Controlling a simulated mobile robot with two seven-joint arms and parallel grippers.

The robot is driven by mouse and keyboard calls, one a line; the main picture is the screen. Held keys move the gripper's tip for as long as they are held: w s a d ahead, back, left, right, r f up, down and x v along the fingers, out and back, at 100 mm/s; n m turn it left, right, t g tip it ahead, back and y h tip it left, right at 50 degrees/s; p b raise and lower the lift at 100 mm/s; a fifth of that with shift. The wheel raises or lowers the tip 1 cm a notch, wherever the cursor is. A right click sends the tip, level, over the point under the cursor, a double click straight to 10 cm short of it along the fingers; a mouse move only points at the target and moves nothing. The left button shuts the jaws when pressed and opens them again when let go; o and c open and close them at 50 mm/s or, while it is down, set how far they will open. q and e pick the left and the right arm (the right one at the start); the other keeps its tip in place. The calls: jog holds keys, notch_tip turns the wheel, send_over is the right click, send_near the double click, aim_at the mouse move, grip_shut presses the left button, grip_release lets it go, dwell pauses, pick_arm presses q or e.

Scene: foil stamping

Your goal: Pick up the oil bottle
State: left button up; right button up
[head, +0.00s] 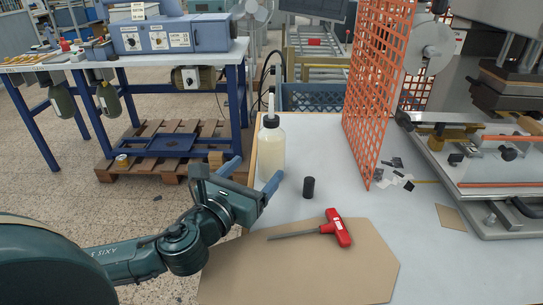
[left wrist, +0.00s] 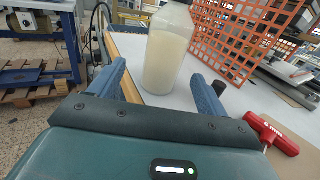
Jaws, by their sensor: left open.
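The oil bottle (head: 271,152) is a translucent bottle of pale liquid with a dark collar and a pale nozzle. It stands upright near the left edge of the table. In the left wrist view the bottle (left wrist: 166,50) stands ahead, between the lines of the two fingers, with its top cut off by the frame. My left gripper (head: 252,177) is open and empty, its blue fingers pointing toward the bottle. In the left wrist view the gripper (left wrist: 160,82) shows a finger on each side, with the bottle beyond or just at the tips; contact cannot be told. My right gripper is not in view.
A black cylinder (head: 309,187) stands right of the bottle. A red-handled hex key (head: 337,228) lies on a brown board (head: 300,272) in front. An orange mesh guard (head: 378,80) rises to the right, beside a press (head: 490,150). The grey tabletop (head: 420,225) is bare in the middle.

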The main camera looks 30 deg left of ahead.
aim_at(265, 162)
pick_arm(q)
jog(key=shift+w, duration=0.7)
jog(key=w, duration=0.2)
jog(key=w+p, duration=0.1)
jog(key=w, duration=0.1)
jog(key=shift+d+r, duration=0.3)
jog(key=shift+d, duration=0.05)
jog(key=shift+w+f, duration=0.1)
jog(key=shift+w, duration=0.55)
jog(key=shift+c, duration=0.5)
jog(key=c, duration=1.2)
